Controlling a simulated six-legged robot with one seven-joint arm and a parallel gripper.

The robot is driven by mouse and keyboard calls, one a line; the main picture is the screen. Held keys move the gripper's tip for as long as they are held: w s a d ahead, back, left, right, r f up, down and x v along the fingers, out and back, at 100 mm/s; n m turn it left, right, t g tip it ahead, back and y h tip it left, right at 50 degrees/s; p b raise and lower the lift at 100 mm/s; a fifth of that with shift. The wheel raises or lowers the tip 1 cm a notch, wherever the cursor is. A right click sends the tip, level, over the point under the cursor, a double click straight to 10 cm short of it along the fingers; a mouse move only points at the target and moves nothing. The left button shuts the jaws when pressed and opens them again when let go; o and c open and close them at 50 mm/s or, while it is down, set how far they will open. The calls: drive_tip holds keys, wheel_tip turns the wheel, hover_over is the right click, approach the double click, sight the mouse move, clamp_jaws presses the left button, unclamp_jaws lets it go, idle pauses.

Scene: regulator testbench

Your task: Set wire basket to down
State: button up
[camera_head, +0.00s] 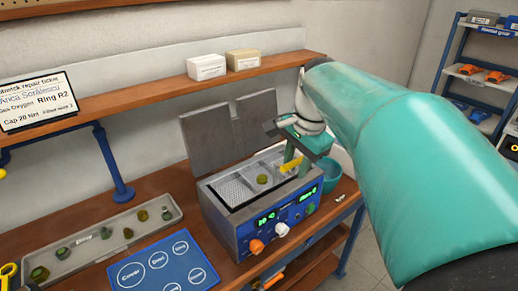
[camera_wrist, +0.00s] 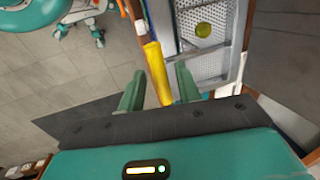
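The wire basket (camera_head: 235,190) is a grey mesh tray in the top of the blue-fronted cleaning unit (camera_head: 243,231). A round olive-yellow part lies in it. The mesh (camera_wrist: 208,66) and the part (camera_wrist: 203,29) also show in the wrist view. The basket's yellow handle (camera_head: 290,167) is at its right end. My gripper (camera_head: 293,150) is over that end. In the wrist view my gripper (camera_wrist: 160,72) has its two green fingers apart, with the yellow handle (camera_wrist: 155,62) between them. A gap shows beside the right finger; contact at the left finger is unclear.
A raised grey lid (camera_head: 222,134) stands behind the unit. A grey parts tray (camera_head: 90,250) and a blue labelled mat (camera_head: 163,268) lie to the left. A teal bowl (camera_head: 329,172) is close on the right. A shelf (camera_head: 150,98) with two boxes runs above.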

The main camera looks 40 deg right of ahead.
drive_tip(key=shift+w+f, duration=0.1)
drive_tip(key=shift+f, duration=0.2)
clamp_jaws()
wheel_tip(320, 180, down, 7)
idle(0.3)
drive_tip(key=shift+a, duration=0.15)
unclamp_jaws()
drive_tip(key=shift+r, duration=0.1)
